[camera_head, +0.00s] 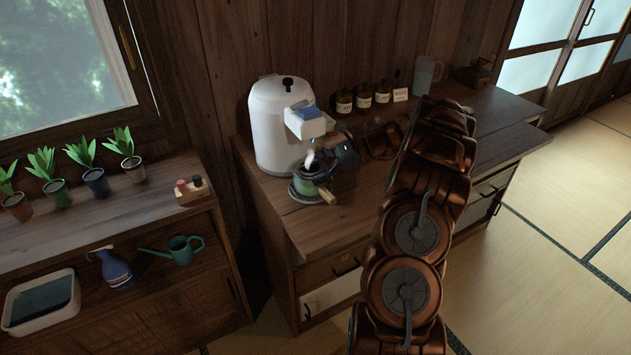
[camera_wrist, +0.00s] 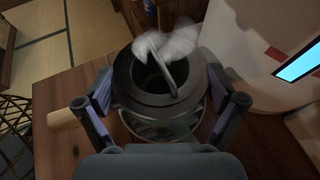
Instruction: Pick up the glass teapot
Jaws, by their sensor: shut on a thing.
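The glass teapot (camera_head: 304,187) has a greenish see-through body, a dark collar and a wooden side handle. It stands upright at the front of the white water dispenser, with a dark round base around its bottom. In the wrist view the teapot (camera_wrist: 150,97) fills the middle, with pale steam over its open-looking top. My gripper (camera_wrist: 158,98) is shut on it, one finger on each side of the collar. In the head view my gripper (camera_head: 334,166) reaches it from the right and hides part of it. I cannot tell whether it is clear of its base.
The white dispenser (camera_head: 276,130) stands close behind the teapot, its spout above. Several dark jars (camera_head: 363,97) and a clear pitcher (camera_head: 426,75) stand along the back of the wooden counter (camera_head: 345,215). Potted plants (camera_head: 86,165) line the left shelf. The tatami floor (camera_head: 550,190) at right is clear.

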